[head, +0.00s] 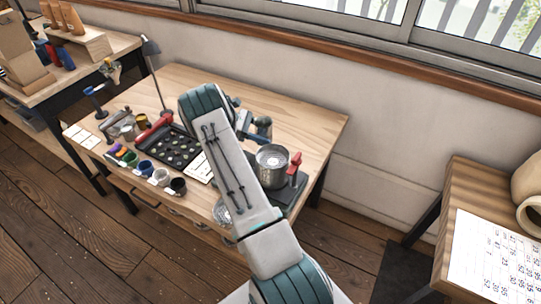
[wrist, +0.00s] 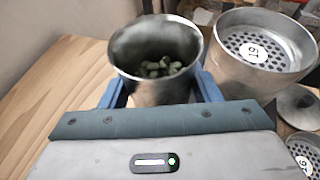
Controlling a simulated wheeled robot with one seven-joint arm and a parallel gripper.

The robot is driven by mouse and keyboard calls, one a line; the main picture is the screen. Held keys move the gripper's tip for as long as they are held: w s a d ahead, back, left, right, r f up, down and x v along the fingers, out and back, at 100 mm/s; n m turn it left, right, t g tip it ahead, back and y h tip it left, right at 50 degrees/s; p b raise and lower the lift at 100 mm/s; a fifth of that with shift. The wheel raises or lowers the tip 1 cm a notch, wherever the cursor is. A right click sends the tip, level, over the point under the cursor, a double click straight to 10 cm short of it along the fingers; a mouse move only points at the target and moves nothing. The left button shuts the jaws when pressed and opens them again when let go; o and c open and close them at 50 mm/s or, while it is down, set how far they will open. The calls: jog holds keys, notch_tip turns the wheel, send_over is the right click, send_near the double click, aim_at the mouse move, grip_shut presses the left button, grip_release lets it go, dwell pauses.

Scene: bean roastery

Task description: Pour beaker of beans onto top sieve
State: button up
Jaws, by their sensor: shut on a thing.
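A metal beaker (wrist: 155,90) with greenish beans (wrist: 161,68) in it stands between the blue fingers of my gripper (wrist: 160,88) in the wrist view. The gripper is shut on it, and the beaker looks about upright. The top sieve (wrist: 225,75) is a round metal pan with a perforated floor and a white number label, just right of the beaker and apart from it. In the head view the sieve stack (head: 272,163) stands near the table's right end. My gripper (head: 258,130) is partly hidden by my arm there, and I cannot make out the beaker.
A red-handled part (head: 295,165) rises beside the stack. Another perforated sieve (wrist: 306,152) and a round knobbed metal piece (wrist: 298,103) lie lower right in the wrist view. A black tray (head: 176,146) and several small cups sit left. The table's back right is clear.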

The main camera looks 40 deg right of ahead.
jog(key=shift+f, duration=0.85)
jog(key=shift+a+r, duration=0.1)
jog(key=shift+r, duration=0.05)
